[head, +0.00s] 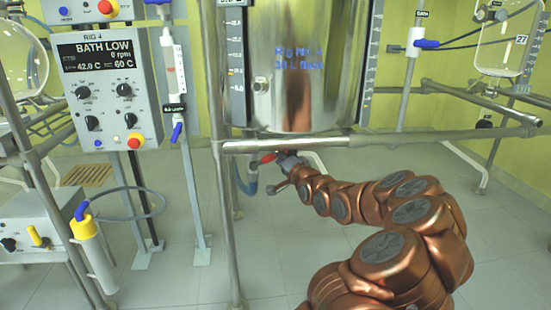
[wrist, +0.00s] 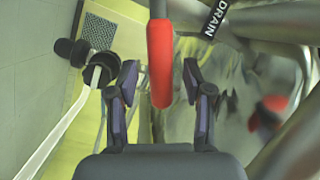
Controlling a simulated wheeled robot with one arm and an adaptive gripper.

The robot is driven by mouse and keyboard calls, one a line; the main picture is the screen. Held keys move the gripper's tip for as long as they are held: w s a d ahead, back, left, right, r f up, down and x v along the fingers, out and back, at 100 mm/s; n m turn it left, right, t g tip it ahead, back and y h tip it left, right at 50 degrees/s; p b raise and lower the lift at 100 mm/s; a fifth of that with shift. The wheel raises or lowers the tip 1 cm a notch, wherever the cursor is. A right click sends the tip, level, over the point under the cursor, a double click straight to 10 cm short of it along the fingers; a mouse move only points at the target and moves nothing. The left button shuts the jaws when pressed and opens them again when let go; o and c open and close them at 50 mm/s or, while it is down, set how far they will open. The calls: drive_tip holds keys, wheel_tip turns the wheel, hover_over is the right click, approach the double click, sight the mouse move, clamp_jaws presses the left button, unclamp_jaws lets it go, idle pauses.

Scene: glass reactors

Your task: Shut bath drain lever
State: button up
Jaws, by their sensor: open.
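The red bath drain lever (wrist: 161,58) comes down from the top middle of the wrist view, its lower end between the fingers of my gripper (wrist: 160,82). The fingers are open, one on each side, with a gap visible on both sides. A black label reading DRAIN (wrist: 215,18) is on a pipe at upper right. In the head view the red lever (head: 267,158) shows small under the steel bath (head: 300,75), at the tip of my gripper (head: 285,160). The valve body is mostly hidden there.
A steel frame rail (head: 290,145) runs across just under the bath, close above my gripper. A post (head: 230,220) stands left of it. The RIG 4 control box (head: 105,90) reads BATH LOW. The tiled floor below is mostly clear.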

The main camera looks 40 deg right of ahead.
drive_tip(key=shift+x, duration=0.8)
drive_tip(key=shift+a, duration=0.1)
clamp_jaws()
